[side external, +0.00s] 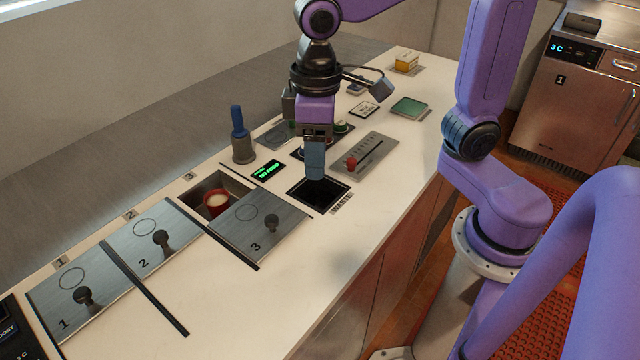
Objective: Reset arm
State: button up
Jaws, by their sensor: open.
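My gripper (315,172) points straight down over the counter, above the back part of the square black waste opening (322,192). Its grey-blue fingers look close together from this side, and the gap between them is hard to see. I see nothing held in it. My purple arm comes down from the top of the view.
Lids 1 (70,307), 2 (150,262) and 3 (240,232) have upright knobs. A red cup (217,203) sits in an open well. A blue-handled tool stands in a grey holder (243,151). A red-knobbed slider panel (375,152) is right of my gripper. The front counter (290,295) is clear.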

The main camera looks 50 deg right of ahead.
jog(key=s+d+f+n, duration=0.2)
jog(key=s+d, duration=0.2)
jog(key=s, duration=0.2)
jog(key=s+d+f+n, duration=0.3)
jog(key=s+d, duration=0.2)
jog(key=s, duration=0.1)
jog(key=shift+s+d+n, duration=0.2)
jog(key=shift+s+n, duration=0.1)
jog(key=shift+s, duration=0.1)
